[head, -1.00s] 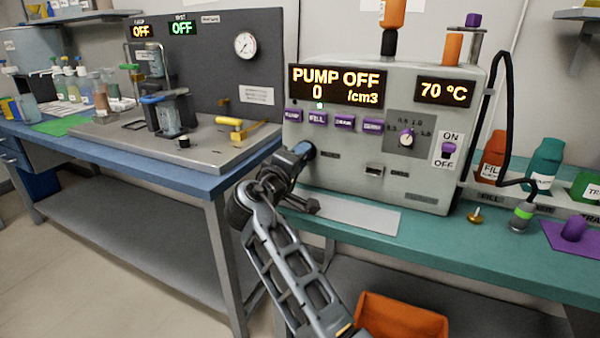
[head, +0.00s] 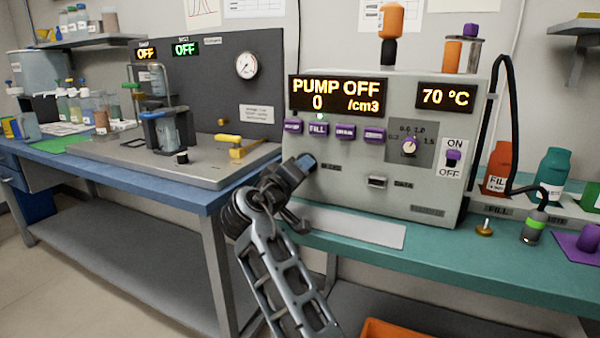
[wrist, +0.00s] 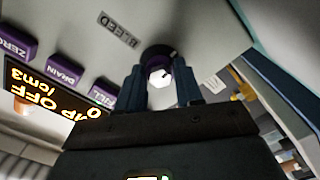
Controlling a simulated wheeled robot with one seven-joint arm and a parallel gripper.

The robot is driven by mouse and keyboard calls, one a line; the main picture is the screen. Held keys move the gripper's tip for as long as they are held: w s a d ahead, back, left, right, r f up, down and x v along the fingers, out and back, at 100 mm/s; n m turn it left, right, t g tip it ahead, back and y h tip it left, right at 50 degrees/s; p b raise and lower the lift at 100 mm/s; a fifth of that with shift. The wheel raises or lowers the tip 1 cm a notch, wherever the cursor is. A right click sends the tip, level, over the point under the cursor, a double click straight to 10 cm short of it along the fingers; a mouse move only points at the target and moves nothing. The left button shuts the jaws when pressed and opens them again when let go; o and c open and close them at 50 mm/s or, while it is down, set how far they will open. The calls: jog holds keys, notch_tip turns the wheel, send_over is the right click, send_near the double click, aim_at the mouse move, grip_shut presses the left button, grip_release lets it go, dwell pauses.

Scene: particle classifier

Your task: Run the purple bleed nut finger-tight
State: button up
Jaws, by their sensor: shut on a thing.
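My gripper (head: 306,163) is at the lower left of the pale pump box (head: 450,195), against its front face below the FILL button. In the wrist view my gripper (wrist: 161,84) has its two dark fingers on either side of the bleed nut (wrist: 160,76), shut on it. The nut shows a bright pale end with dark purple at its rim, in front of a dark round opening. The BLEED label (wrist: 119,30) is beside it on the panel. The fingers hide the nut's sides, and the head view does not show it. How far it is threaded cannot be told.
The display (head: 337,93) reads PUMP OFF, 0 /cm3. Purple buttons (head: 318,129) sit close above my gripper. A grey plate (head: 355,228) lies on the teal bench below. A blue bench (head: 190,185) with apparatus stands at left. A small brass piece (head: 484,229) stands at right.

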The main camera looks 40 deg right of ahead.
jog(key=shift+a+f, duration=0.1)
jog(key=shift+a, duration=0.05)
jog(key=o, duration=1)
jog(key=shift+o, duration=0.2)
jog(key=shift+p+v, duration=0.3)
jog(key=shift+v, duration=3.55)
